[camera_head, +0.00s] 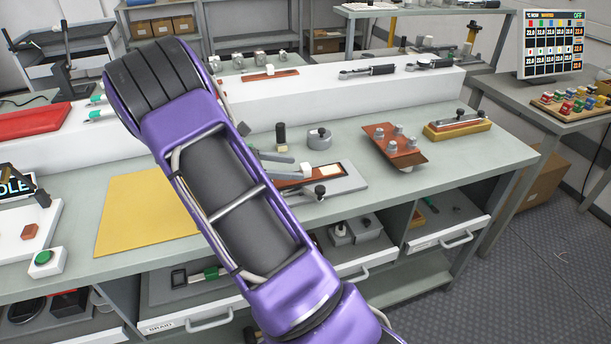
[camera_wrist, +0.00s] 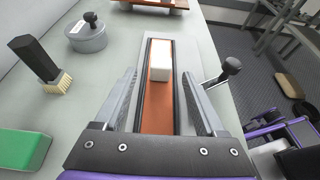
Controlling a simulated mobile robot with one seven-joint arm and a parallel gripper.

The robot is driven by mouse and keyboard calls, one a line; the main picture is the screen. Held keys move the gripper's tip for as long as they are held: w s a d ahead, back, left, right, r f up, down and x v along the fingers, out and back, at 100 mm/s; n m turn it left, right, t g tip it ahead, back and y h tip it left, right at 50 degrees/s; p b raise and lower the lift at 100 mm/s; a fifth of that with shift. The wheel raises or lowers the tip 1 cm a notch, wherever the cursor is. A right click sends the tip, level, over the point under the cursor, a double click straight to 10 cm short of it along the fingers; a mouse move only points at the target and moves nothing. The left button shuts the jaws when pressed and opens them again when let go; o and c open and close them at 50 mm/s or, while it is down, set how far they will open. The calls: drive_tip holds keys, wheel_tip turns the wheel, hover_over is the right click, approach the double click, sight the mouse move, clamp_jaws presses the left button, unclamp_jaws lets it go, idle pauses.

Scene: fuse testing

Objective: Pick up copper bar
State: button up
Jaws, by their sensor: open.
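A flat copper-coloured bar (camera_wrist: 160,108) lies lengthwise in a grey fixture (camera_wrist: 184,50) with dark rails on both sides. A whitish block (camera_wrist: 160,62) sits on its far part. In the head view the bar (camera_head: 298,175) is partly hidden behind my arm and gripper. My gripper (camera_wrist: 160,78) is open in the wrist view, with one finger on each side of the bar and nothing held. I cannot tell how high the fingers are above the bar. Another copper-coloured plate (camera_head: 385,132) with several grey studs lies to the right on the bench.
A black-knobbed lever (camera_wrist: 231,66) stands out right of the fixture. A round grey weight (camera_wrist: 88,38), a black-handled brush (camera_wrist: 42,62) and a green block (camera_wrist: 22,148) are on the left. A yellow mat (camera_head: 145,215) lies left of my arm. A raised white ledge (camera_head: 340,90) runs behind.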

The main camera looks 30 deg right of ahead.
sight(302, 166)
drive_tip(key=x, duration=0.4)
drive_tip(key=shift+s+d+r+b, duration=0.2)
drive_tip(key=shift+d+r+b, duration=0.1)
drive_tip(key=shift+d, duration=0.2)
clamp_jaws()
idle(0.9)
